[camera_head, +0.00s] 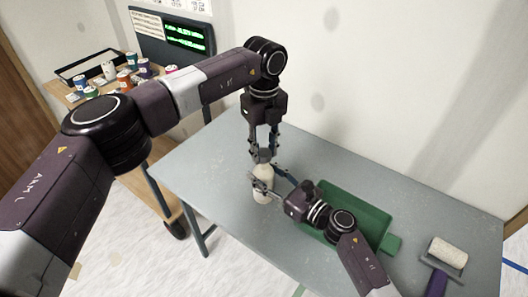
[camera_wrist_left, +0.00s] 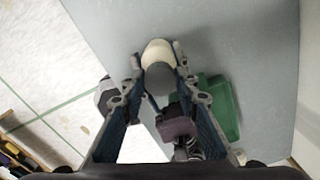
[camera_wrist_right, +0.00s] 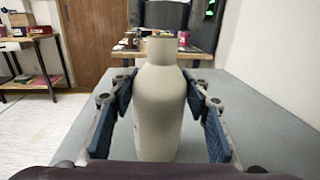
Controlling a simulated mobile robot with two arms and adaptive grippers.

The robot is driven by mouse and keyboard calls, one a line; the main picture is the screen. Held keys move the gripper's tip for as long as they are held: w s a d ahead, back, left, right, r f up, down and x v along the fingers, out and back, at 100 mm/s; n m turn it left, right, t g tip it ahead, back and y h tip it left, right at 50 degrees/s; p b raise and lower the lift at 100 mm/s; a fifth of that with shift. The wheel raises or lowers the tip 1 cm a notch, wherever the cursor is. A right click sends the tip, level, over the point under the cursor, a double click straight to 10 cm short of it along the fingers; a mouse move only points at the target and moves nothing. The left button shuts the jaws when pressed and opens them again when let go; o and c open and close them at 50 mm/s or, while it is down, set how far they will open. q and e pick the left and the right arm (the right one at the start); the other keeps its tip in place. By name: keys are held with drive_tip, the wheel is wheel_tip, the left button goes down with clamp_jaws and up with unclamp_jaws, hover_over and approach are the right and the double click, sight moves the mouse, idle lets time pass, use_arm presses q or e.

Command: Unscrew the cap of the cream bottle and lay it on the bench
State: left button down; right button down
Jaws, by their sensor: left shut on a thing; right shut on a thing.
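The cream bottle (camera_head: 262,196) stands upright on the bench (camera_head: 225,160). My right gripper (camera_head: 263,183) is shut on its body from the side; in the right wrist view the bottle (camera_wrist_right: 158,115) fills the space between the fingers. The dark grey cap (camera_head: 264,155) is at the bottle's top, also seen from above in the left wrist view (camera_wrist_left: 160,78). My left gripper (camera_head: 263,150) points down and is shut on the cap. In the right wrist view the cap (camera_wrist_right: 163,15) sits directly above the pale neck; whether it is still threaded I cannot tell.
A green tray (camera_head: 345,203) lies right of the bottle, partly behind my right arm. A paint roller (camera_head: 446,253) lies at the bench's right end. The bench is bare left of and behind the bottle. A wooden side table with several small jars (camera_head: 125,80) stands at the back left.

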sight(264, 152)
use_arm(q)
drive_tip(key=shift+r, duration=0.15)
drive_tip(key=shift+r, duration=1.9)
use_arm(e)
drive_tip(key=c, duration=1)
unclamp_jaws()
drive_tip(key=shift+d, duration=0.15)
